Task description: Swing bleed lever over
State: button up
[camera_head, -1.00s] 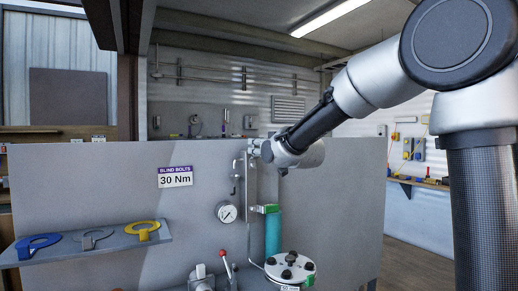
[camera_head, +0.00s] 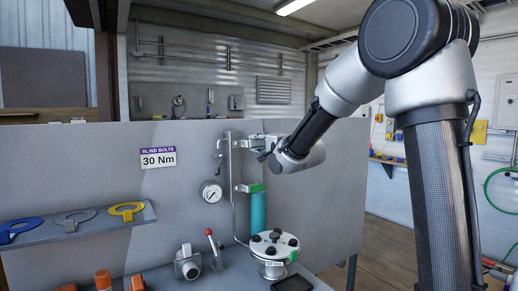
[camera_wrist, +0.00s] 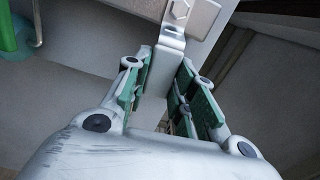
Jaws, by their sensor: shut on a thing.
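My gripper (camera_head: 258,145) is at the top of a vertical grey pipe and plate (camera_head: 230,160) on the panel. In the wrist view its green-padded fingers (camera_wrist: 163,82) stand on both sides of a bent flat grey bar (camera_wrist: 168,50), shut on it. A hex bolt shows at the bar's upper end. I cannot tell for sure that this bar is the bleed lever. A separate red-knobbed lever (camera_head: 213,247) stands lower on the bench, apart from my gripper. My forearm partly hides the area right of the pipe.
A gauge (camera_head: 211,192) and a teal cylinder (camera_head: 258,212) are below my gripper. A bolted round flange (camera_head: 274,244) stands on the bench. A shelf (camera_head: 85,230) with blue, grey and yellow ring tools is at left. A sign (camera_head: 158,157) reads 30 Nm.

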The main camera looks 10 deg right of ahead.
jog(key=o, duration=0.9)
jog(key=shift+f, duration=0.2)
jog(key=shift+s, duration=0.1)
jog(key=shift+v, duration=2.95)
